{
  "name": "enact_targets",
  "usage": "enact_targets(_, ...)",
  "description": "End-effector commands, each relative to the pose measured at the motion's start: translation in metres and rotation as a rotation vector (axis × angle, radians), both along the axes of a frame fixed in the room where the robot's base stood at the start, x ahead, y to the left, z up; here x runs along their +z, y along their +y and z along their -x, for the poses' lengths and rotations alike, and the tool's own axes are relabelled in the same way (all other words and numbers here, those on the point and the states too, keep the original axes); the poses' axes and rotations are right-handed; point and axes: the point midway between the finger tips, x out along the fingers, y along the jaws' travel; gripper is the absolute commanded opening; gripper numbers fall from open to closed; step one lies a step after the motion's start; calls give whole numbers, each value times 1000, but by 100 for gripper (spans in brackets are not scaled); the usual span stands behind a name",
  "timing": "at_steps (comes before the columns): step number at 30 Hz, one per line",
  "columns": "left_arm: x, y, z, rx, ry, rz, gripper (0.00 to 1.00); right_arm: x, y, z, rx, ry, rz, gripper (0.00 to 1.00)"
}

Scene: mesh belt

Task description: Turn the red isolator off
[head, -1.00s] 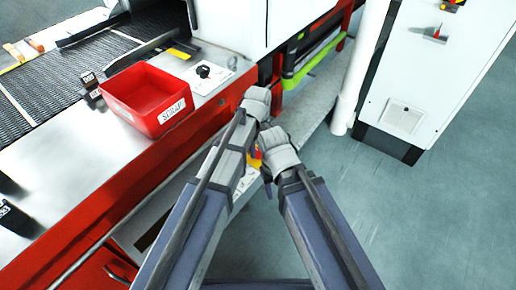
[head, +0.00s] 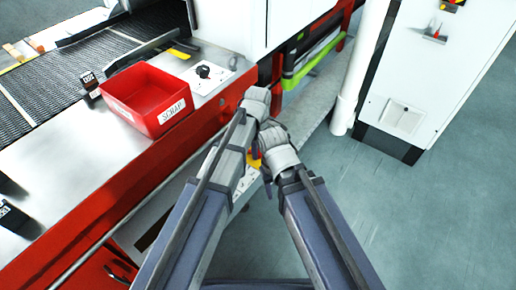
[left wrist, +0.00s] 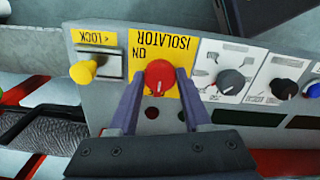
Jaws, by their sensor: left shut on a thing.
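The red isolator knob (left wrist: 160,76) is in the left wrist view, on a yellow plate (left wrist: 177,45) lettered ISOLATOR and ON, upside down in this view. My left gripper (left wrist: 158,84) has one finger on each side of the knob and is shut on it. The knob's exact angle is hard to read. In the head view my left gripper (head: 257,100) is at the red machine's corner, and the knob is hidden. My right gripper (head: 274,142) is close beside it; its fingers are not clear.
A yellow lock knob (left wrist: 83,71) sits left of the isolator; black selector knobs (left wrist: 231,82) sit right. In the head view, a red SCRAP bin (head: 147,97) stands on the machine top. A white cabinet (head: 425,75) stands right, with open floor (head: 420,220) before it.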

Motion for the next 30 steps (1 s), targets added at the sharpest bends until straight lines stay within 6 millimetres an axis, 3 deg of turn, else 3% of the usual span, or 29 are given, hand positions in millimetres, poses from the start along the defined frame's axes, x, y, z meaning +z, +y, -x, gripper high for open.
enact_targets(6,0,0,0,2,0,0,0,0,0,0,0,0,0,50)
enact_targets(7,0,0,0,2,0,0,50,0,0,0,0,0,0,50)
enact_targets(15,0,0,0,1,0,0,79,0,0,0,0,0,0,50)
enact_targets(23,1,0,0,0,0,0,79,1,0,0,0,0,0,50)
enact_targets(30,13,0,0,0,0,0,79,13,0,0,0,0,0,50)
